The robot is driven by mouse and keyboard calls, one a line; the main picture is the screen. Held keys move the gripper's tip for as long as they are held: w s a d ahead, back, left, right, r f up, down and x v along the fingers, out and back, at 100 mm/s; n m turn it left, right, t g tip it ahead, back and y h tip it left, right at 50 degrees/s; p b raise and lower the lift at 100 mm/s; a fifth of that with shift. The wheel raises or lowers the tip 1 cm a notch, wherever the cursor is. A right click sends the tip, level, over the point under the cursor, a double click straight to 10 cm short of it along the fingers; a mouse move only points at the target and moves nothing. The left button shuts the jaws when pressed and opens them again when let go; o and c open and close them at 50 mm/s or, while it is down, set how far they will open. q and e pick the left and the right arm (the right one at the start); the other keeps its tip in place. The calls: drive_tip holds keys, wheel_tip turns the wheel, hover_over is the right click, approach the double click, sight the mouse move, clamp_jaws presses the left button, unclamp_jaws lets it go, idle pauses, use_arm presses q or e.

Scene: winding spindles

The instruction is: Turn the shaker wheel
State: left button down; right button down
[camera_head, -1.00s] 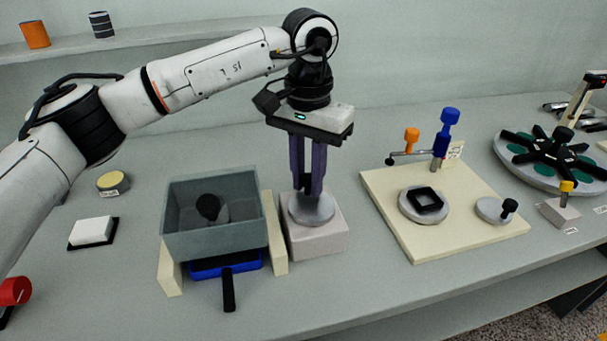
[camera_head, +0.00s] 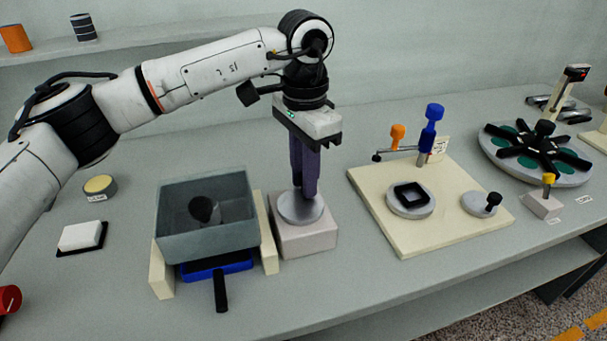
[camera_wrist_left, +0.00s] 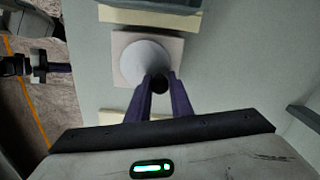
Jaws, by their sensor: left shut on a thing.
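The shaker wheel (camera_head: 300,209) is a light grey disc lying flat on a pale block (camera_head: 307,239), right of the shaker's grey open-topped box (camera_head: 207,241). My left gripper (camera_head: 308,194) points down over the wheel, its purple fingers shut on the wheel's dark upright knob. In the left wrist view the knob (camera_wrist_left: 158,85) stands between the fingertips, near the edge of the disc (camera_wrist_left: 140,62). In the head view the fingers overlap and hide the knob. A dark round piece (camera_head: 205,209) is inside the box.
A blue tray (camera_head: 216,270) with a black handle sits under the box, between cream supports (camera_head: 268,235). A cream board (camera_head: 430,237) with discs and a blue-topped post stands to the right. A round rack (camera_head: 535,172) is farther right. Bare table lies in front.

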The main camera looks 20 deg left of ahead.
use_arm(q)
drive_tip(key=shift+r, duration=0.1)
drive_tip(key=c, duration=1.6)
unclamp_jaws()
wheel_tip(320, 180, up, 10)
drive_tip(key=shift+r, duration=0.15)
